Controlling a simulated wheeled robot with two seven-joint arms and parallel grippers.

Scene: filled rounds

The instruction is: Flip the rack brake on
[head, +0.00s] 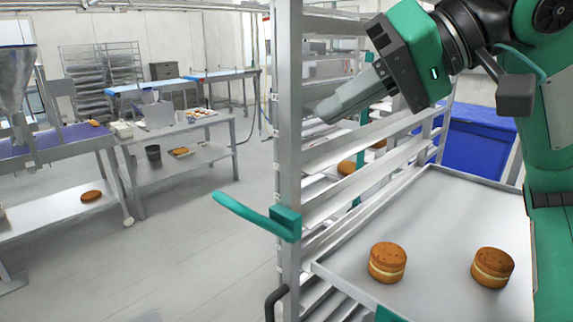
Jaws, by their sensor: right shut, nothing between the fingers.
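A teal lever (258,219), which looks like the rack brake, is fixed to the front post of the metal rack (288,120). Its curved arm sticks out to the left of the post and slopes up toward its free end. My right gripper (326,108) is shut and empty. It is high beside the upper rack shelves, right of the post and well above the lever, apart from it. My left gripper is not in view.
A tray (425,235) with two filled cakes (388,262) (492,267) lies right of the rack post. A black curved handle (274,303) is low on the post. A blue bin (473,145) stands behind. The floor left of the lever is clear.

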